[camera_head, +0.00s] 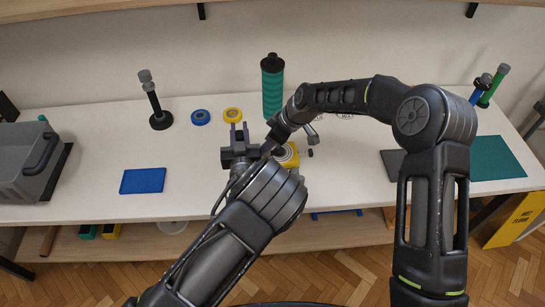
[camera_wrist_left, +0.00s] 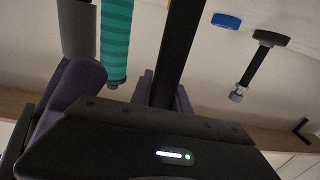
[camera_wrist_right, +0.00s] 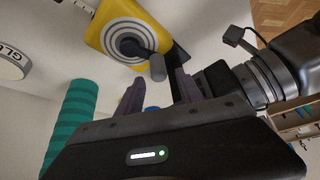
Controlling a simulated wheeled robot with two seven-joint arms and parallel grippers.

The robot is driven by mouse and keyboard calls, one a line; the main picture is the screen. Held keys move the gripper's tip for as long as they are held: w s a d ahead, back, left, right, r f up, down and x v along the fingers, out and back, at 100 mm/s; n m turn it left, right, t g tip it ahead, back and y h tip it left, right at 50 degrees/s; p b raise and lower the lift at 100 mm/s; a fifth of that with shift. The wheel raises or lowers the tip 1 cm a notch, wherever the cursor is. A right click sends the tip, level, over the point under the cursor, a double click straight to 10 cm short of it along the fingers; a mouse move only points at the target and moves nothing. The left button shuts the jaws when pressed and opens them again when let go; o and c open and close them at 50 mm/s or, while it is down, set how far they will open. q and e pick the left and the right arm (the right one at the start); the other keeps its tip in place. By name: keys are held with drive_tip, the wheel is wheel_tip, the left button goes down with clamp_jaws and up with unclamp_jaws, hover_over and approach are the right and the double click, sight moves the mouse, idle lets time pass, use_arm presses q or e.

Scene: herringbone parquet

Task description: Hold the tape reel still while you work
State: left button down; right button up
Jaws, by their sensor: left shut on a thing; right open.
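The yellow tape reel (camera_head: 290,160) stands on the white table, partly hidden by my arms. The right wrist view shows its ringed face (camera_wrist_right: 112,28), a black crank and a grey crank knob (camera_wrist_right: 157,68). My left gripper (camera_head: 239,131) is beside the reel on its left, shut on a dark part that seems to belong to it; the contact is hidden. In the left wrist view a black bar (camera_wrist_left: 181,45) runs by its fingers. My right gripper (camera_head: 268,150) is open at the reel, its fingers (camera_wrist_right: 157,90) on either side of the knob's line. I cannot tell whether they touch it.
A teal bottle (camera_head: 272,92) stands behind the grippers. Blue tape (camera_head: 201,117), yellow tape (camera_head: 233,114) and a black stand (camera_head: 160,120) are at the back left. A blue mat (camera_head: 143,181) and grey bin (camera_head: 25,160) lie left, a teal mat (camera_head: 498,158) right.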

drive_tip(key=shift+f, duration=1.1)
drive_tip(key=shift+c, duration=0.3)
drive_tip(key=c, duration=0.8)
drive_tip(key=shift+o, duration=0.2)
